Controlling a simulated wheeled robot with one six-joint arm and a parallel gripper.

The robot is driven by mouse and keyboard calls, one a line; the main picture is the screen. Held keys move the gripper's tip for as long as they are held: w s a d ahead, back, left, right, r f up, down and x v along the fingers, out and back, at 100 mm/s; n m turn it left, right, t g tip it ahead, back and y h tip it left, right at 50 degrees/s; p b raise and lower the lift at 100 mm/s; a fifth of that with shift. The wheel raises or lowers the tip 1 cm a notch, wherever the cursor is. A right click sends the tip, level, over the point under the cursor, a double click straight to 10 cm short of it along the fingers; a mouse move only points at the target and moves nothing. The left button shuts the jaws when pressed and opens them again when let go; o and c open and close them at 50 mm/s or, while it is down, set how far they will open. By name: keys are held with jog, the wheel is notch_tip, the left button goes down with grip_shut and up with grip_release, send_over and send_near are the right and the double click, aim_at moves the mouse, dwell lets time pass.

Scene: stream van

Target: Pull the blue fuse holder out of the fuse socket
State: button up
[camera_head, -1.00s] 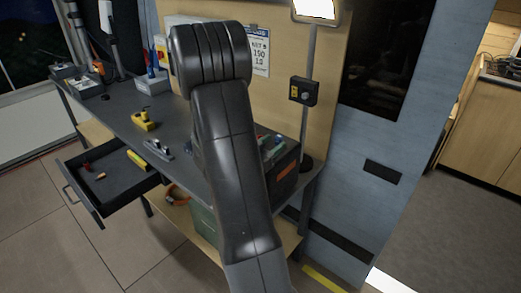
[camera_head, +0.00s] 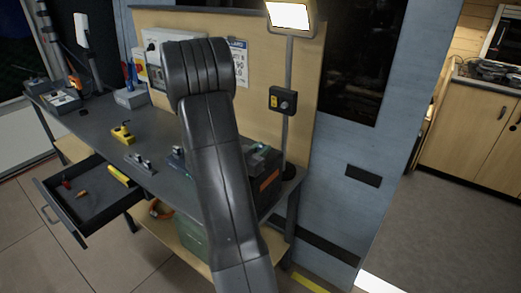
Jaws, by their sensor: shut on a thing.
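My arm covers the middle of the view, and my gripper is hidden behind it. I cannot make out the blue fuse holder for certain. A blue upright thing (camera_head: 132,76) stands at a grey box (camera_head: 131,97) at the back of the bench. A small grey fitting (camera_head: 139,163) with raised parts sits near the bench's front edge, possibly the fuse socket. A small dark teal thing (camera_head: 177,153) shows just left of my arm, partly hidden by it.
The dark workbench (camera_head: 85,120) holds a yellow block (camera_head: 122,133). An open drawer (camera_head: 90,210) with small items juts out at the front left. A dark crate (camera_head: 266,184) stands right of my arm, below a lamp (camera_head: 288,16). Floor is clear at right.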

aim_at(261, 146)
jog(key=shift+r, duration=0.3)
grip_shut()
jog(key=shift+r+p, duration=0.3)
jog(key=shift+p, duration=0.15)
jog(key=shift+r+p, duration=0.7)
jog(key=shift+r, duration=0.3)
jog(key=shift+r+p, duration=0.9)
jog(key=shift+r, duration=0.55)
jog(key=shift+f, duration=0.1)
